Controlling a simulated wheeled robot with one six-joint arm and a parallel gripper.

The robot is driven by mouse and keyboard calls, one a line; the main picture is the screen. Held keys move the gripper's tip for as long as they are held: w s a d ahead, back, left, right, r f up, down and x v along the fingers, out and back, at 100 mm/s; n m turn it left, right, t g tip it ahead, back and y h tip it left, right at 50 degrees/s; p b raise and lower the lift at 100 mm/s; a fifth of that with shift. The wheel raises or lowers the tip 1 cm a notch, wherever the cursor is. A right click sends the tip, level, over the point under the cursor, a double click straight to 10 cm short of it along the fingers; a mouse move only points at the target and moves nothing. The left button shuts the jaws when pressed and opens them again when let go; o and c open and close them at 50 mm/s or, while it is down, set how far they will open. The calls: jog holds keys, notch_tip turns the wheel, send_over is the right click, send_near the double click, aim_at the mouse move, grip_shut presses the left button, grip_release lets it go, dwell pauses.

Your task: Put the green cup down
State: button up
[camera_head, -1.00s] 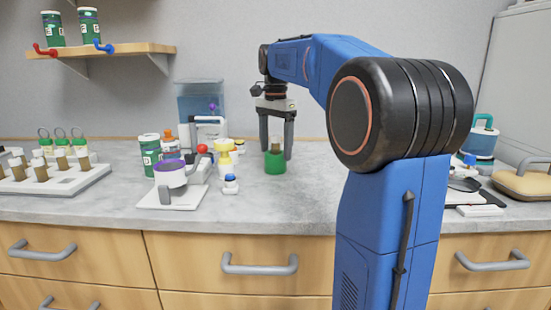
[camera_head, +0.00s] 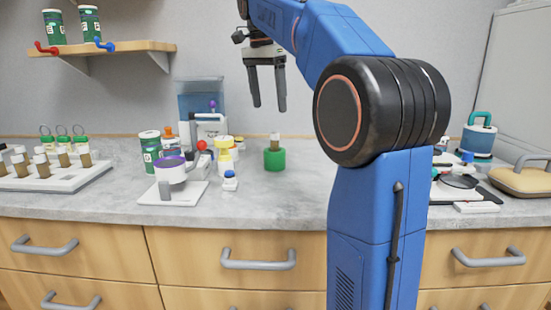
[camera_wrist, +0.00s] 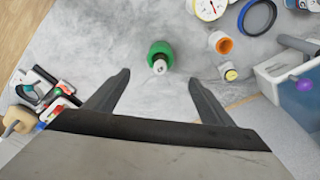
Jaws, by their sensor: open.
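The green cup (camera_head: 274,160) stands upright on the grey counter, with a brown, pale-topped vial (camera_head: 275,140) in it. My gripper (camera_head: 269,106) is open and empty in the air above the cup, clear of it. In the wrist view the green cup (camera_wrist: 160,52) lies beyond the open fingertips (camera_wrist: 158,78), roughly midway between them, with the vial's pale cap showing.
A vial rack (camera_head: 60,176) is at far left. The counter right of the cup is clear up to my arm.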

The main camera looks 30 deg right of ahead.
aim_at(275, 150)
jog(key=f, duration=0.5)
jog(key=d+f, duration=0.1)
jog(key=f, duration=0.5)
jog(key=d+f, duration=0.1)
jog(key=f, duration=0.4)
jog(key=shift+w+d+f, duration=0.15)
jog(key=shift+w+d, duration=0.1)
jog(key=shift+w, duration=0.1)
jog(key=c, duration=1.4)
